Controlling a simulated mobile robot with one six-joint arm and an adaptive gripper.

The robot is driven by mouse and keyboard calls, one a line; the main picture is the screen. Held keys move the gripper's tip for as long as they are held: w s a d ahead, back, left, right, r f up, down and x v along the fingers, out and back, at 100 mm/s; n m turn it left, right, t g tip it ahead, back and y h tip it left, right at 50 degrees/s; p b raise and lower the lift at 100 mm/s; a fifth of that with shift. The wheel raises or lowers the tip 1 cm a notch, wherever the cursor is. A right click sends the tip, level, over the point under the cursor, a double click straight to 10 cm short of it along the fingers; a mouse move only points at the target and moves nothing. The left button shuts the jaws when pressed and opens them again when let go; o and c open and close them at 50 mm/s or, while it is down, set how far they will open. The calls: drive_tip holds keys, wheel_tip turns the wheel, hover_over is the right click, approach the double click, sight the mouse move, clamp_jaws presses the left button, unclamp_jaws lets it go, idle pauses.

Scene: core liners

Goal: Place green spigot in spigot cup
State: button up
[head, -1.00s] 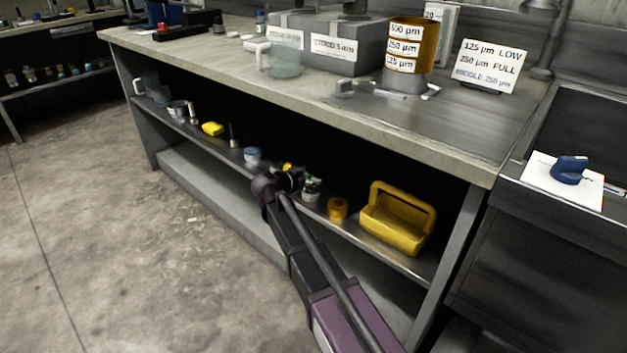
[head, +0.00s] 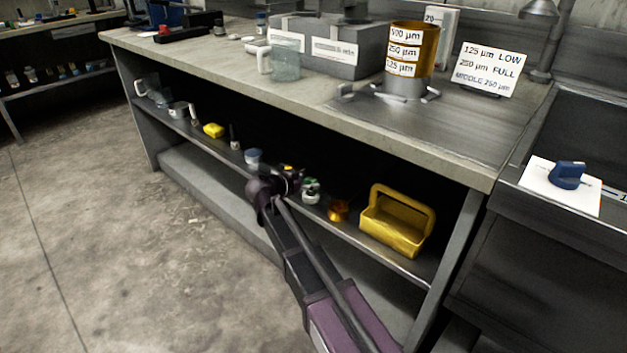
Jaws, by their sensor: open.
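My gripper (head: 291,181) is at the front of the lower shelf under the workbench. It is small and dark here, and the arm hides part of it; its jaws are open. Just right of it, a small white and green item (head: 311,190) stands on the shelf. It may be the green spigot, but it is too small to tell. I cannot tell whether the gripper touches it. A small orange cup-like item (head: 338,210) stands further right. I cannot tell which vessel is the spigot cup.
A yellow handled caddy (head: 397,226) stands at the shelf's right end. A blue-topped jar (head: 253,156) and a yellow item (head: 213,130) are to the left. The bench top (head: 300,104) overhangs the shelf. The floor (head: 120,230) in front is clear.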

drive_tip(key=p+v, duration=0.3)
drive_tip(key=v, duration=0.7)
idle(0.6)
